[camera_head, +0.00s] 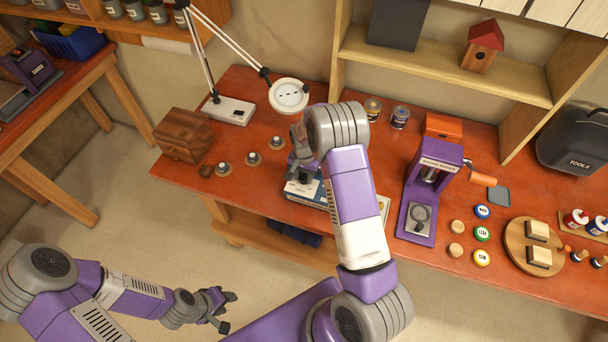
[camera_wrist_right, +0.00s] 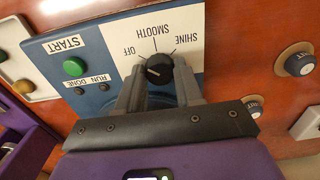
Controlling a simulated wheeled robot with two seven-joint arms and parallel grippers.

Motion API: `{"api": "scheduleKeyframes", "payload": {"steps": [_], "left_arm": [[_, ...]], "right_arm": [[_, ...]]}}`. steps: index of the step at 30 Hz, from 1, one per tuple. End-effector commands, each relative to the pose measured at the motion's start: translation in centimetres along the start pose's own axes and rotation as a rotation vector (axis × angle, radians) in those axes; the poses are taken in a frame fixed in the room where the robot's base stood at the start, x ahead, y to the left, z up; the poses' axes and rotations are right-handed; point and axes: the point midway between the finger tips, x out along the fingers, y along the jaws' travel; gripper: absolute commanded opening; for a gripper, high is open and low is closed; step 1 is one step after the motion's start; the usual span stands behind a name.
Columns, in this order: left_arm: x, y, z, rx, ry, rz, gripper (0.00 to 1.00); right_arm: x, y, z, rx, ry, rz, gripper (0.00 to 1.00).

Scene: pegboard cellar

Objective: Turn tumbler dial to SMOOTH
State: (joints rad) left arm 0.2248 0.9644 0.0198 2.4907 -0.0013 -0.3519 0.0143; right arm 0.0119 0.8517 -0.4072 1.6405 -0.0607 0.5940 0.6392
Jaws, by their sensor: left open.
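The tumbler (camera_head: 303,194) is a blue and white box on the workbench, partly hidden behind my right arm. In the right wrist view its white panel (camera_wrist_right: 185,30) reads OFF, SMOOTH and SHINE around a black dial (camera_wrist_right: 158,69). The dial's pale mark appears to point toward the OFF side. My right gripper (camera_wrist_right: 160,82) has one finger on each side of the dial, close against it. In the head view the right gripper (camera_head: 303,170) is over the tumbler. My left gripper (camera_head: 224,311) is open and empty, low over the floor, away from the bench.
A green START button (camera_wrist_right: 74,67) sits beside the dial panel. Small knobbed pieces (camera_head: 252,158) and a wooden box (camera_head: 184,135) stand left of the tumbler. A lamp (camera_head: 289,95) reaches over the bench behind. A purple press (camera_head: 428,190) stands to the right.

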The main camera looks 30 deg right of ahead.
Motion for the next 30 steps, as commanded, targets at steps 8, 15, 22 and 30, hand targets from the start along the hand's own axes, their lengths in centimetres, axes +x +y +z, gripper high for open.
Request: {"api": "scheduleKeyframes", "payload": {"steps": [8, 15, 22, 30], "left_arm": [[0.0, 0.0, 0.0, 0.0, 0.0, 0.0, 0.43], [0.5, -0.2, 0.0, 0.0, 0.0, 0.0, 0.43], [1.1, -0.4, 0.0, 0.0, 0.0, 0.0, 0.43], [1.4, -0.5, -0.1, 0.0, 0.0, 0.0, 0.43]], "right_arm": [[0.0, 0.0, 0.0, 0.007, -0.001, 0.0, 0.05], [0.0, 0.0, 0.0, 0.085, -0.001, 0.001, 0.05], [0.0, -0.1, 0.1, 0.254, -0.001, 0.001, 0.05], [0.0, 0.0, 0.0, 0.499, 0.0, 0.0, 0.05]]}}
